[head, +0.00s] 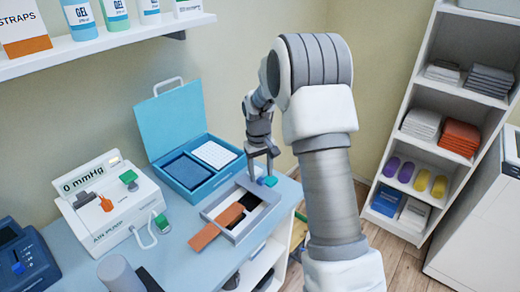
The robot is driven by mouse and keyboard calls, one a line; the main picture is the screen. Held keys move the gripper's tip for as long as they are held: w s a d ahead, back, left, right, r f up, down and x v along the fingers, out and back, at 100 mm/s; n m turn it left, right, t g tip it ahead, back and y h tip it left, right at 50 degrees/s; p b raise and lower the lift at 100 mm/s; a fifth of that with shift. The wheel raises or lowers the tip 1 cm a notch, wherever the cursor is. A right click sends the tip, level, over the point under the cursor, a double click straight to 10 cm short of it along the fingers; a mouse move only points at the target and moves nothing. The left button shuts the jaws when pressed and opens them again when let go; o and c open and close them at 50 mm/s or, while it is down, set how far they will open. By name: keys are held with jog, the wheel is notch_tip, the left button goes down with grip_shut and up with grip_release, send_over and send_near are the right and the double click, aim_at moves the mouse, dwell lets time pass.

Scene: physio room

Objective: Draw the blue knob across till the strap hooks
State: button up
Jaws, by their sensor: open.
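The blue knob (268,181) is at the far right end of a shallow grey tray-like frame (211,214) on the table. An orange-brown strap (216,228) lies slantwise across the near left part of the frame, and its lower end sticks out over the edge. A dark slot or strip shows between the strap and the knob. My gripper (263,172) points down, open, with its fingertips right by the knob. I cannot tell whether the fingers touch the knob or stand around it. No hook can be made out.
An open blue case (172,125) stands just behind the frame. A white pump with a gauge (112,205) and a dark blue device (28,262) are at the left. A wall shelf (110,42) hangs above. The table's right edge is close to the frame.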

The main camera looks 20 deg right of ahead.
aim_at(259, 179)
notch_tip(259, 179, up, 16)
jog(key=shift+a+p, duration=0.4)
jog(key=shift+p, duration=0.05)
jog(key=s+a+r+t, duration=0.1)
jog(key=s+r+t, duration=0.1)
jog(key=s+r, duration=0.45)
jog(key=s+a+r+t, duration=0.1)
jog(key=s+a+r, duration=0.15)
jog(key=s, duration=0.65)
jog(key=s+a+f+m+t, duration=0.1)
jog(key=s+f+t, duration=0.1)
jog(key=s, duration=1.3)
jog(key=shift+t+y, duration=0.3)
